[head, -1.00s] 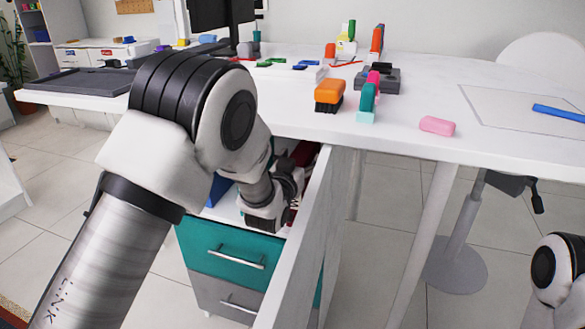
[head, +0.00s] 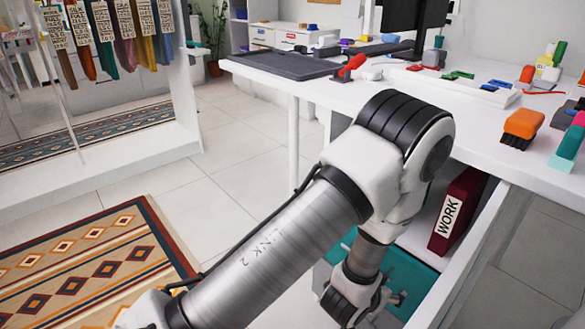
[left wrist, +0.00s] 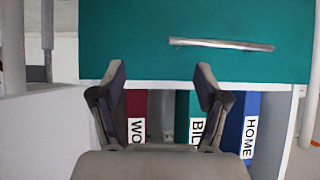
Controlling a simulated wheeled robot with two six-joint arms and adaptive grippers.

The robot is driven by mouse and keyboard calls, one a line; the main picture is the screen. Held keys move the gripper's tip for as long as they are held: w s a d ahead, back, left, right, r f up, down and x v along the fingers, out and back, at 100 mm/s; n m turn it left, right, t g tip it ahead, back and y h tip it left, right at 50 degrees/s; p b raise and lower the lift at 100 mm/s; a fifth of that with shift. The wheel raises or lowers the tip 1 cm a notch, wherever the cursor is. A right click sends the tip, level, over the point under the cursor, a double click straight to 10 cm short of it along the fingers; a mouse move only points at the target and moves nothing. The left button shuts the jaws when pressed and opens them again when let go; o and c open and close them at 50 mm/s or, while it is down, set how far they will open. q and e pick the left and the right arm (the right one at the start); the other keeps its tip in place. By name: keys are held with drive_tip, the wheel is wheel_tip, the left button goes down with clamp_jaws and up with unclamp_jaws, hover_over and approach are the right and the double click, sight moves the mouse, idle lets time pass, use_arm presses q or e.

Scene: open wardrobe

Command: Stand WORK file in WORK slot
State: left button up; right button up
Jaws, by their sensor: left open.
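The dark red WORK file (head: 460,210) stands upright in the open compartment under the desk, near its right side wall, with its white label facing out. My left gripper (head: 397,298) is in front of and below it, apart from it. In the left wrist view, where the cabinet appears upside down, my left gripper (left wrist: 161,72) is open and empty. Beyond its fingers, the WORK file (left wrist: 136,108) shows partly, its label cut off by the gripper body. A teal file (left wrist: 196,105) and a blue HOME file (left wrist: 248,118) stand farther along. My right gripper is out of view.
A teal drawer front (left wrist: 190,35) with a metal handle (left wrist: 222,44) borders the compartment. The desk (head: 470,115) overhangs it and carries an orange brush (head: 522,127) and other small items. A clothes rack and a patterned rug (head: 90,260) lie left; floor between is clear.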

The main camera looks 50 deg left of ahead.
use_arm(q)
drive_tip(key=s+a+f+g, duration=0.1)
drive_tip(key=s+f+g, duration=0.4)
drive_tip(key=s, duration=0.9)
drive_tip(key=s+a+f+g, duration=0.1)
drive_tip(key=s+f+g, duration=0.5)
drive_tip(key=s+f, duration=0.5)
drive_tip(key=s, duration=0.3)
drive_tip(key=shift+a+f+h, duration=0.15)
drive_tip(key=shift+f+h, duration=0.15)
drive_tip(key=shift+f, duration=0.1)
drive_tip(key=shift+w, duration=0.1)
